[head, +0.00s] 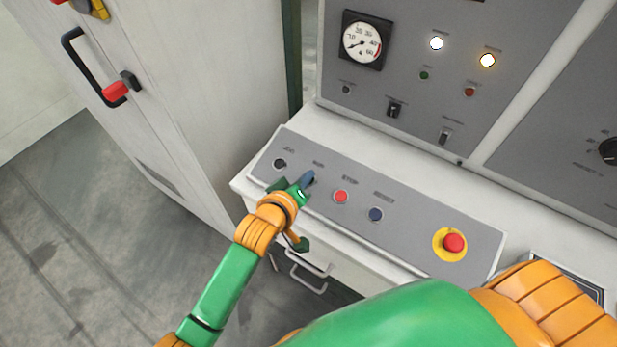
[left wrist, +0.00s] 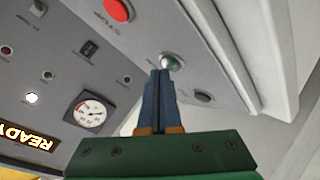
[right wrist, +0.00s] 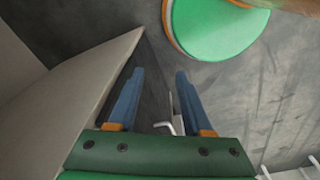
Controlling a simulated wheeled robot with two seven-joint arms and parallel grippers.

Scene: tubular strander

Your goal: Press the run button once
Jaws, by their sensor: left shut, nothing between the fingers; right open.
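The run button is a green button in a pale metal ring (left wrist: 172,61) on the sloping grey panel, seen in the left wrist view. My left gripper (left wrist: 160,72) is shut and empty, with its blue fingertips right at the near edge of this button. I cannot tell whether they touch it. In the head view my left gripper (head: 308,180) covers the button, below the RUN label (head: 318,163). My right gripper (right wrist: 156,75) is open and empty in the right wrist view, away from the panel buttons.
Beside the run position are the black jog button (head: 280,163), red stop button (head: 341,196) and blue reset button (head: 376,214). A red emergency stop (head: 453,242) on yellow sits at right. The upright panel carries a gauge (head: 362,42) and lit lamps (head: 487,60).

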